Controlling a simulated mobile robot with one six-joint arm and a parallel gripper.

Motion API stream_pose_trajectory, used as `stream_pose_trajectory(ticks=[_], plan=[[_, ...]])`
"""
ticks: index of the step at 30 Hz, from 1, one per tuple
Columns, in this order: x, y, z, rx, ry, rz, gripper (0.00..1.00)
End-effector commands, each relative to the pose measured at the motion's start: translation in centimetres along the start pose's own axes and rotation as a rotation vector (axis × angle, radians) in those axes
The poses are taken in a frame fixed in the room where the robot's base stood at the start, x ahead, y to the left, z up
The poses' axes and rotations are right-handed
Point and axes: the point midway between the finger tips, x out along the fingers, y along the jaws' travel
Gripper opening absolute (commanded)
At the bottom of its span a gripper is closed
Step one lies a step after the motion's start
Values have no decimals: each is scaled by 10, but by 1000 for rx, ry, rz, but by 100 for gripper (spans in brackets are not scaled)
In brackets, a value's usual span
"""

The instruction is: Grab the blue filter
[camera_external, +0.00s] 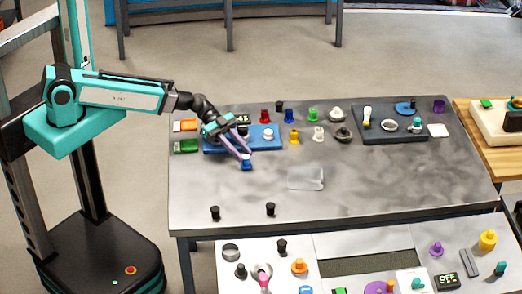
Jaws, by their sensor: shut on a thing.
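A small blue piece (246,163), which looks like the blue filter, is at the tips of my gripper (244,157). My gripper reaches down from the left with its two purple-grey fingers shut on this piece. The piece is just in front of the blue tray (210,147). I cannot tell whether it touches the table or is slightly above it. Another dark blue piece (289,116) stands farther back on the grey table (360,185).
Several coloured pieces stand behind, including a red one (265,116) and a yellow one (294,137). A dark tray (375,135) lies at right. A clear flat piece (306,178) lies mid-table. Two black pegs (215,212) stand near the front edge. The table's right front is clear.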

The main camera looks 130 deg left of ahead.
Motion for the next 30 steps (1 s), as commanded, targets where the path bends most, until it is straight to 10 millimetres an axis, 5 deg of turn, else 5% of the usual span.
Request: stream_pose_trajectory(ticks=[30], plan=[[-30,-2,-73,1,0,0,4]])
